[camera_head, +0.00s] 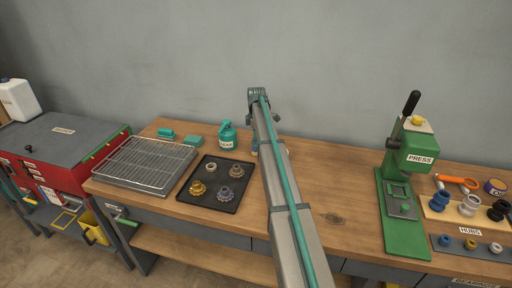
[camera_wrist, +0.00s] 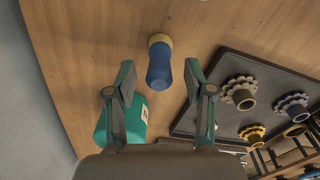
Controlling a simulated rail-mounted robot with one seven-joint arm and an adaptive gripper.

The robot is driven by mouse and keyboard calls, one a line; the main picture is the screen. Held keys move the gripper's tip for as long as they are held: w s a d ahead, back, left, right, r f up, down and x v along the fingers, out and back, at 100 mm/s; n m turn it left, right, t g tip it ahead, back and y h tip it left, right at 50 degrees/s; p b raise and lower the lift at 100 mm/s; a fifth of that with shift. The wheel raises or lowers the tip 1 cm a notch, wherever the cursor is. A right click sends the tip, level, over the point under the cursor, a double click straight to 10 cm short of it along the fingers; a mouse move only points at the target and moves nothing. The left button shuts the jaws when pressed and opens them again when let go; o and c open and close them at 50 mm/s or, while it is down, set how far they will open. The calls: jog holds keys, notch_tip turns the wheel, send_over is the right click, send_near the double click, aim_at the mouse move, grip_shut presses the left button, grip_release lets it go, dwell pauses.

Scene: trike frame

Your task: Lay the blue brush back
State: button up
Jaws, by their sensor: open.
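The blue brush (camera_wrist: 158,68) shows in the wrist view, with a blue body and a yellowish end, over the wooden bench. I cannot tell whether it stands or lies. My gripper (camera_wrist: 158,76) is open, with its two teal fingers apart on either side of the brush's blue end. Gaps show between the fingers and the brush.
A teal can (camera_head: 227,136) stands close by; in the wrist view it (camera_wrist: 121,125) is behind the left finger. A black tray (camera_head: 211,205) with several gears lies nearby. A wire rack (camera_head: 146,164) is further left. A green press (camera_head: 402,205) stands right, beyond clear bench.

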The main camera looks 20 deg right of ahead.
notch_tip(320, 180, up, 8)
jog(key=shift+s+f+b, duration=0.1)
jog(key=shift+b, duration=0.7)
